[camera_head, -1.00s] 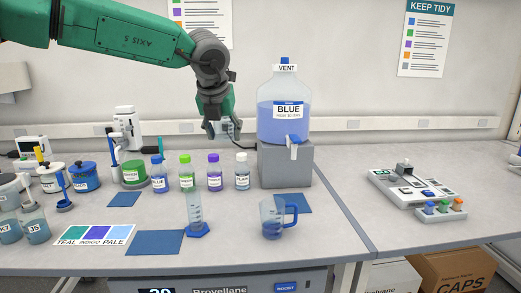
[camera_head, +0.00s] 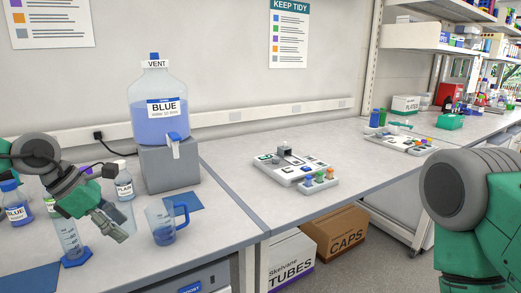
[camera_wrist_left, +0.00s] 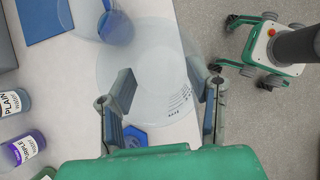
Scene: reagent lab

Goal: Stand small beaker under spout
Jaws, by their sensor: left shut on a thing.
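My left gripper (camera_head: 108,222) is at the left of the head view, shut on a clear small beaker (camera_head: 122,213). The beaker shows as a wide transparent circle with printed marks between the fingers in the left wrist view (camera_wrist_left: 140,72). It looks empty. The carboy labelled BLUE (camera_head: 150,118) stands on a grey block (camera_head: 172,172), right of and beyond the gripper. Its spout (camera_head: 175,150) with a blue tap faces front. A blue mat (camera_head: 197,199) lies before the block. My right gripper is out of view.
A jug of blue liquid (camera_head: 160,228) stands at the mat's left edge, close right of the held beaker. A measuring cylinder (camera_head: 66,236) and the PLAIN bottle (camera_head: 123,185) are near the gripper. The table right of the block is clear up to a grey device (camera_head: 285,168).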

